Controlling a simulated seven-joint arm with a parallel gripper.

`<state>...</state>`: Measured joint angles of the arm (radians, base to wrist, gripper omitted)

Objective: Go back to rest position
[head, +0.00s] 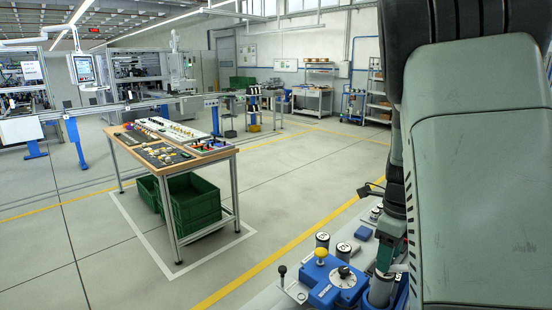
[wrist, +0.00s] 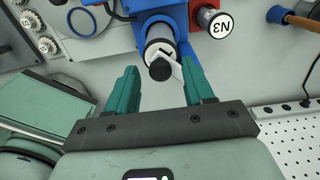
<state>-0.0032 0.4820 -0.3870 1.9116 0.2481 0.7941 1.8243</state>
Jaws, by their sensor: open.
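My gripper (wrist: 160,75) is open in the wrist view, with its two teal fingers apart. A silver cylinder (wrist: 157,35) with a pale marked face and a black round end shows between and beyond the fingertips, by a blue fixture (wrist: 172,12). I cannot tell how far the cylinder is from the fingers, and I see no grip on it. In the head view my arm fills the right side, and teal parts of my gripper (head: 386,256) show low over the near bench, partly hidden.
The near bench (head: 262,301) holds a blue device (head: 325,283) with yellow and black knobs, and several cylinders. In the wrist view are a cylinder marked N3 (wrist: 217,22) and a perforated panel (wrist: 292,145). A wooden table (head: 205,161) stands left, with open floor between.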

